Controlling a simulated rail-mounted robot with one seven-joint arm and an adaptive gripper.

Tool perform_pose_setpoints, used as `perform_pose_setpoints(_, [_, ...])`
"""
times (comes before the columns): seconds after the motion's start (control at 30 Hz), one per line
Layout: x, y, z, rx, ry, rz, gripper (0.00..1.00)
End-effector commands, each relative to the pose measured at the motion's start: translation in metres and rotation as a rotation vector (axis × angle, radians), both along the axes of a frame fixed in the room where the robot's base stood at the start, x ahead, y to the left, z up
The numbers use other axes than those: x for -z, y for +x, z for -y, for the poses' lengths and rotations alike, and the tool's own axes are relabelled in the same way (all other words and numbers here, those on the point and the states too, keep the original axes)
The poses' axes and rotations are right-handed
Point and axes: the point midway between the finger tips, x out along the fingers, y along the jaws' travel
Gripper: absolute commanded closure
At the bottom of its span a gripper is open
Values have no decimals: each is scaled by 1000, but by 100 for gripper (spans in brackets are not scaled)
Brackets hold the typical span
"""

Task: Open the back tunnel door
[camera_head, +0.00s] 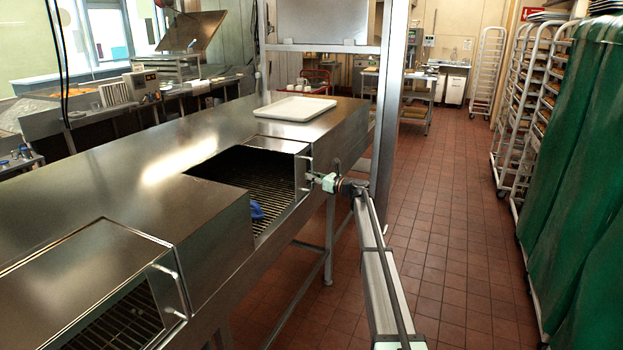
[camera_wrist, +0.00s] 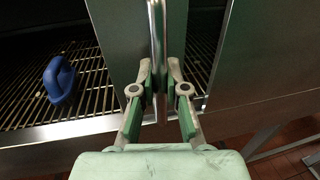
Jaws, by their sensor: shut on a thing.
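The back tunnel door (camera_head: 278,144) is a steel cover on the long metal tunnel (camera_head: 200,205). An opening to its left shows the wire conveyor (camera_head: 236,172). Its vertical handle (camera_wrist: 156,40) runs down the middle of the wrist view, in front of a steel panel (camera_wrist: 113,35). My gripper (camera_head: 314,178) is at this handle, on the aisle side of the tunnel. In the wrist view, my gripper (camera_wrist: 159,72) has a finger on each side of the bar and is shut on it.
A blue object (camera_head: 256,211) lies on the conveyor in the opening. A nearer cover with its own handle (camera_head: 168,288) is at lower left. A white tray (camera_head: 294,108) lies on top of the tunnel. A steel post (camera_head: 388,110) stands close behind my gripper. The tiled aisle is clear.

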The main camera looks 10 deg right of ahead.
Motion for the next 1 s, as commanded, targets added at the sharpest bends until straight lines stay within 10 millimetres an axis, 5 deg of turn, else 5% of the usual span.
perform_pose_setpoints(0.17, [0,0,-1,-1,0,0,100])
perform_pose_setpoints(0.2, [0,0,-1,-1,0,0,73])
perform_pose_setpoints(0.27, [0,-1,-1,-1,0,0,61])
perform_pose_setpoints(0.67, [0,-5,3,0,-1,-1,61])
perform_pose_setpoints(1.0, [0,-46,40,1,-1,-1,61])
